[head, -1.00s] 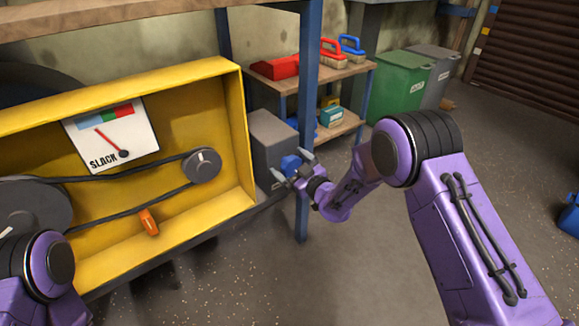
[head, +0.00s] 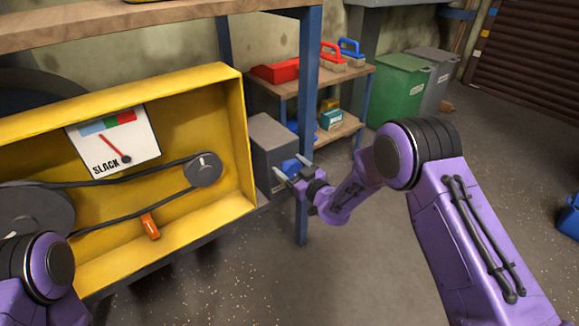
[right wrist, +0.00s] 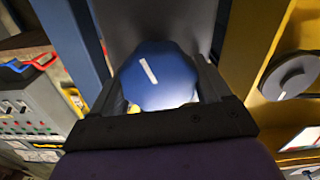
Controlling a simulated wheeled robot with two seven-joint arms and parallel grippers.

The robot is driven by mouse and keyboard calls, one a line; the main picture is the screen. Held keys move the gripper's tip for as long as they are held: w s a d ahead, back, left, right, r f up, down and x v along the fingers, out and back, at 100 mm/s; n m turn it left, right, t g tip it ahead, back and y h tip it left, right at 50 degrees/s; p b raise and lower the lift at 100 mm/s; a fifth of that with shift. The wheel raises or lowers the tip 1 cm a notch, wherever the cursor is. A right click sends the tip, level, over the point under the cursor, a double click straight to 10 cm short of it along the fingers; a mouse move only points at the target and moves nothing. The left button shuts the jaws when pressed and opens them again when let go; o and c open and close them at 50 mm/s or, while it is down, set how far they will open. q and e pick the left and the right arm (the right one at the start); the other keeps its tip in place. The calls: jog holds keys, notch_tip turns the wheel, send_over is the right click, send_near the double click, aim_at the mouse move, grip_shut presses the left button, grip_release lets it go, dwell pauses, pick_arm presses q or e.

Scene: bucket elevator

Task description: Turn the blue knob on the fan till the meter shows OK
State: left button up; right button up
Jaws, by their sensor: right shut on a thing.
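The blue knob (right wrist: 160,77) has a white mark and sits between the fingers of my right gripper in the right wrist view. In the head view the blue knob (head: 289,167) is on the side of a grey box beside the yellow housing, partly hidden by my right gripper (head: 292,172), which is shut on it. The meter (head: 113,142) has blue, green and red bands. It reads SLACK and its red needle points up and left, toward the blue end. Only my left arm's link shows at lower left; the left gripper is out of view.
The yellow housing (head: 238,130) holds a belt on pulleys (head: 203,169) and an orange piece (head: 150,226). A blue post (head: 310,110) stands just behind my right gripper. A shelf with a red toolbox (head: 276,72) is behind it.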

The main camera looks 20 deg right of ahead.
jog(key=m+p, duration=0.2)
jog(key=m, duration=0.2)
jog(key=shift+d, duration=0.15)
jog(key=shift+f+m+p, duration=0.15)
jog(key=shift+m+p, duration=0.25)
jog(key=shift+m, duration=1.2)
jog(key=shift+f, duration=0.1)
jog(key=o, duration=1)
jog(key=shift+d, duration=0.1)
jog(key=shift+c, duration=0.2)
jog(key=p+v, duration=0.1)
jog(key=v, duration=0.9)
jog(key=shift+s+p, duration=0.3)
jog(key=shift+p, duration=0.1)
jog(key=shift+d, duration=0.1)
